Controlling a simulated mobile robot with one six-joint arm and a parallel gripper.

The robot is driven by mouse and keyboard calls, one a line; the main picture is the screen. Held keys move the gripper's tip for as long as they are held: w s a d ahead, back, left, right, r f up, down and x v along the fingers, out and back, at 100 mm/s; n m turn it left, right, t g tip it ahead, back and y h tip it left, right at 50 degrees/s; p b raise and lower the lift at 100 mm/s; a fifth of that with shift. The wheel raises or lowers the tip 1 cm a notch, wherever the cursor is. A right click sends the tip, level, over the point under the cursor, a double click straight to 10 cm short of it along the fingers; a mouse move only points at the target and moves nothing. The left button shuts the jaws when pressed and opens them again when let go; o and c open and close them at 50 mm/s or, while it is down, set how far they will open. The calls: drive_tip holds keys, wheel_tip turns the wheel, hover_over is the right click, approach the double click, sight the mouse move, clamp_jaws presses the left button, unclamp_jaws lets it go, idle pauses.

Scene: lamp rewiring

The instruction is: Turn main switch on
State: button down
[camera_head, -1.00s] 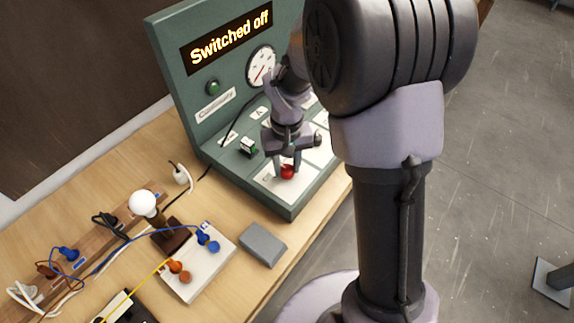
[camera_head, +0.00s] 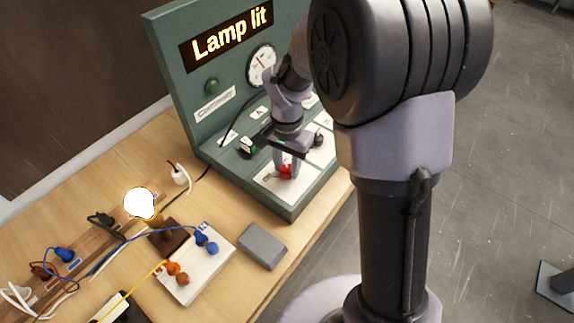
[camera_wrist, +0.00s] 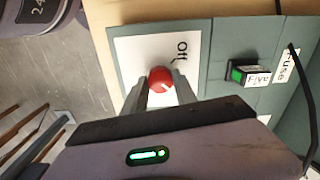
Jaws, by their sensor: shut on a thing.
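The main switch is a red round knob (camera_head: 286,172) on a white plate at the front of the green test panel (camera_head: 200,120). My gripper (camera_head: 286,166) is over it with its fingers shut on the knob. The wrist view shows the red knob (camera_wrist: 160,79) between my two fingertips (camera_wrist: 161,84), with a white mark on its face and the word "Off" on the plate beside it. The panel display (camera_head: 231,36) reads "Lamp lit". The bulb (camera_head: 139,203) glows bright white on its dark base.
A grey box (camera_head: 262,246), a white terminal board (camera_head: 205,270) and several wires lie on the wooden bench. Open floor is at the right.

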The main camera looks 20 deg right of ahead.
sight(287, 169)
drive_tip(key=shift+m, duration=0.3)
idle(0.4)
drive_tip(key=c, duration=1)
unclamp_jaws()
drive_tip(key=shift+r, duration=0.1)
wheel_tip(287, 169, up, 17)
drive_tip(key=p, duration=0.6)
drive_tip(key=shift+r, duration=0.15)
drive_tip(key=s+a+f+n+t+y+b, duration=0.1)
drive_tip(key=s+a+n+t+b, duration=0.1)
drive_tip(key=s, duration=0.7)
drive_tip(key=s+a+f+n+t+y+b, duration=0.1)
drive_tip(key=s+n+t+b, duration=0.2)
drive_tip(key=s+b, duration=0.3)
drive_tip(key=s, duration=0.4)
drive_tip(key=shift+a+t, duration=0.35)
drive_tip(key=shift+t, duration=0.05)
